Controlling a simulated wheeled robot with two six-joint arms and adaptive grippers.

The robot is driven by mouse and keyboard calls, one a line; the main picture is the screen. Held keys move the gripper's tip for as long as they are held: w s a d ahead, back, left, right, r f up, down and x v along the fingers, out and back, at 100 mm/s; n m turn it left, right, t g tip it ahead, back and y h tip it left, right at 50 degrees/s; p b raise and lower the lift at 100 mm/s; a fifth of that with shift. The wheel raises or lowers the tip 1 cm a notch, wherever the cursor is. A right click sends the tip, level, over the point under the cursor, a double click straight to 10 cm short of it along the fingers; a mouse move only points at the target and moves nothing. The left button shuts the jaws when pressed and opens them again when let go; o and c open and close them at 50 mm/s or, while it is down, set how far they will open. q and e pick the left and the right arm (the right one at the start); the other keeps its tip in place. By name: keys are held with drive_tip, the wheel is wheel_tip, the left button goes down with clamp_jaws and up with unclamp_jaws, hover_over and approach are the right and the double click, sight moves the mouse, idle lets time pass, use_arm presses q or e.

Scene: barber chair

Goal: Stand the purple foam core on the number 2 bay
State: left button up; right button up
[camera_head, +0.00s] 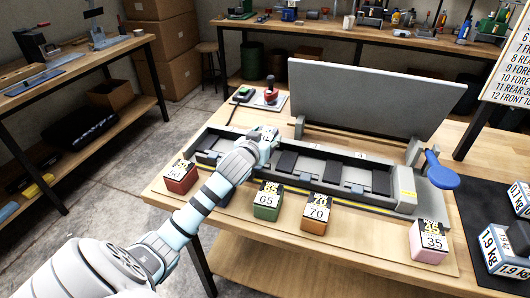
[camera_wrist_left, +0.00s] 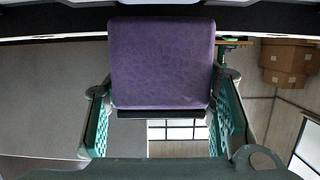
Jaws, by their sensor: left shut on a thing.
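A purple foam core (camera_wrist_left: 160,62) fills the upper middle of the left wrist view, with a dark band along its lower edge. My left gripper (camera_head: 264,136) is shut on it, with green fingers at either side. In the head view the gripper is over the back left part of a long grey bay tray (camera_head: 330,190). My gripper and arm hide the foam core and part of the tray there. The tray has several bays with dark and grey pads; I cannot read bay numbers, so I cannot tell which is number 2. My right gripper is not in view.
A grey upright panel (camera_head: 370,98) stands behind the tray. A blue paddle handle (camera_head: 441,172) is at its right end. Red (camera_head: 180,180), green (camera_head: 267,203), orange (camera_head: 315,219) and pink (camera_head: 429,243) numbered blocks line the front. White weights (camera_head: 503,248) stand at the right.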

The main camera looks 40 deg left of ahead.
use_arm(q)
drive_tip(key=shift+f+b, duration=0.4)
drive_tip(key=shift+f, duration=1.5)
drive_tip(key=shift+f, duration=0.1)
drive_tip(key=o, duration=1.2)
drive_tip(key=shift+s+d+r, duration=0.15)
drive_tip(key=shift+s+r, duration=0.1)
drive_tip(key=shift+s, duration=0.05)
drive_tip(key=p+v, duration=0.2)
drive_tip(key=v, duration=0.9)
drive_tip(key=shift+s+r+p, duration=0.1)
drive_tip(key=shift+s+p, duration=0.15)
drive_tip(key=shift+p, duration=0.1)
